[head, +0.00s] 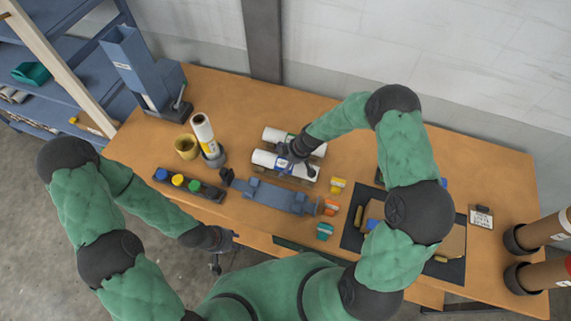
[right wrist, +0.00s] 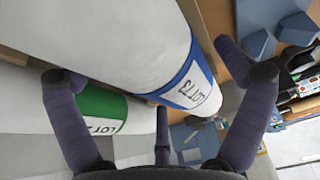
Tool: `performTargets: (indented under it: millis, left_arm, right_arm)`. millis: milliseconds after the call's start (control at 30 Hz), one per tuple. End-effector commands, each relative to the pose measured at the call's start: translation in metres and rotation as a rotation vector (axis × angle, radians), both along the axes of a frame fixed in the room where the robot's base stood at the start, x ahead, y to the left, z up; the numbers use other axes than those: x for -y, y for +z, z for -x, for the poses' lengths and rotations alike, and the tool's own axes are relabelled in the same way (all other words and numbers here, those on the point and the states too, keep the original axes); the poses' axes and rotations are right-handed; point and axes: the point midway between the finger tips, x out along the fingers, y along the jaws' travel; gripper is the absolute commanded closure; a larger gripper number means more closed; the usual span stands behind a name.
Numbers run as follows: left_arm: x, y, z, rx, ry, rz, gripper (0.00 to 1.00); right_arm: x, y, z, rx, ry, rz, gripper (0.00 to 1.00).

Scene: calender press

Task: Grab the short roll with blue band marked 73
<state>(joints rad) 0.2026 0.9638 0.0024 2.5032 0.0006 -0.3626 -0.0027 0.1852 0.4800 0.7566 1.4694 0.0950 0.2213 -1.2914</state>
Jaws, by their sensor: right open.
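The white roll with a blue band (right wrist: 187,72) and a label reading LOT 73 fills the middle of the right wrist view. In the head view it appears to be the nearer white roll (head: 268,160) on a low rack. Beside it lies a white roll with a green band (right wrist: 103,102), its label partly hidden; this appears to be the farther roll (head: 277,135). My right gripper (head: 296,155) is open above the blue-banded roll, its fingers (right wrist: 145,65) spread to either side. Contact cannot be told. My left gripper (head: 224,258) hangs off the table's front edge; its jaws are unclear.
A blue-grey cradle (head: 270,194) stands in front of the rolls. A tray with coloured caps (head: 178,180), a yellow cup (head: 187,146) and an upright roll (head: 203,130) stand left. Small coloured pieces (head: 330,206) and a dark mat (head: 352,232) lie right.

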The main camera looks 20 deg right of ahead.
Motion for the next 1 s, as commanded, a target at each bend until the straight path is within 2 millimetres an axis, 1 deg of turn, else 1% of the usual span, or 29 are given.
performTargets:
  millis: [200,233,267,300,367,400,433,467,833,933,1000]
  left_arm:
    - [0.000,0.000,0.000,0.000,0.000,0.000,0.60]
    - [0.000,0.000,0.000,0.000,0.000,0.000,0.60]
    - [0.000,0.000,0.000,0.000,0.000,0.000,0.60]
    - [0.000,0.000,0.000,0.000,0.000,0.000,0.60]
    - [0.000,0.000,0.000,0.000,0.000,0.000,0.60]
    - [0.000,0.000,0.000,0.000,0.000,0.000,0.60]
    - [0.000,0.000,0.000,0.000,0.000,0.000,0.60]
    - [0.000,0.000,0.000,0.000,0.000,0.000,0.60]
    - [0.000,-0.001,0.000,0.000,0.000,0.000,0.60]
    - [0.000,-0.001,0.000,0.000,0.000,0.000,0.60]
    - [0.000,-0.003,0.000,0.000,0.000,0.000,0.60]
  right_arm:
    - [0.000,-0.001,0.000,0.000,-0.001,0.000,0.00]
    - [0.000,-0.001,0.000,0.000,-0.001,0.000,0.03]
    - [0.000,-0.001,0.000,0.000,-0.001,0.000,0.11]
    - [0.000,-0.001,0.000,0.000,-0.001,0.000,0.23]
    - [0.000,-0.001,0.000,0.000,-0.001,0.000,0.40]
    - [0.000,-0.001,0.000,0.000,-0.001,0.000,0.51]
    - [0.000,-0.001,0.000,0.000,-0.001,0.000,0.59]
    - [0.000,-0.001,0.000,0.000,-0.001,0.000,0.62]
    - [0.000,0.002,-0.001,0.002,-0.001,0.000,0.63]
    - [0.000,0.008,-0.001,0.002,-0.001,0.000,0.63]
    - [0.000,0.015,-0.002,0.004,-0.001,0.001,0.63]
